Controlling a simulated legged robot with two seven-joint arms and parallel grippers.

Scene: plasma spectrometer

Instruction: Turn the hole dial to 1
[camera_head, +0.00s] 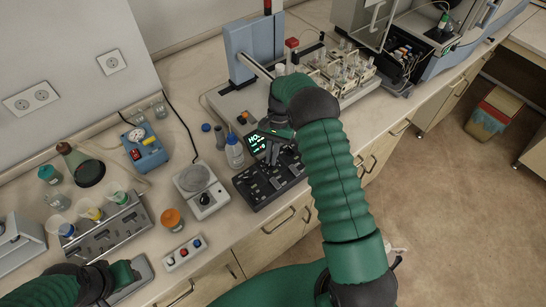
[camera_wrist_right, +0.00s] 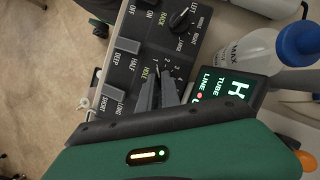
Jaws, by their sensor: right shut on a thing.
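The black control panel (camera_head: 262,192) lies on the bench and also shows in the right wrist view (camera_wrist_right: 205,50). In the head view my right gripper (camera_head: 273,150) is above the panel's far part. My left gripper (camera_head: 122,273) is at the lower left, its fingers unclear.
A lit display (camera_head: 257,143) stands behind the panel, with a blue-capped wash bottle (camera_head: 234,153) beside it. A tube rack (camera_head: 342,72) stands farther back. A small button box (camera_head: 184,253) lies at the front.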

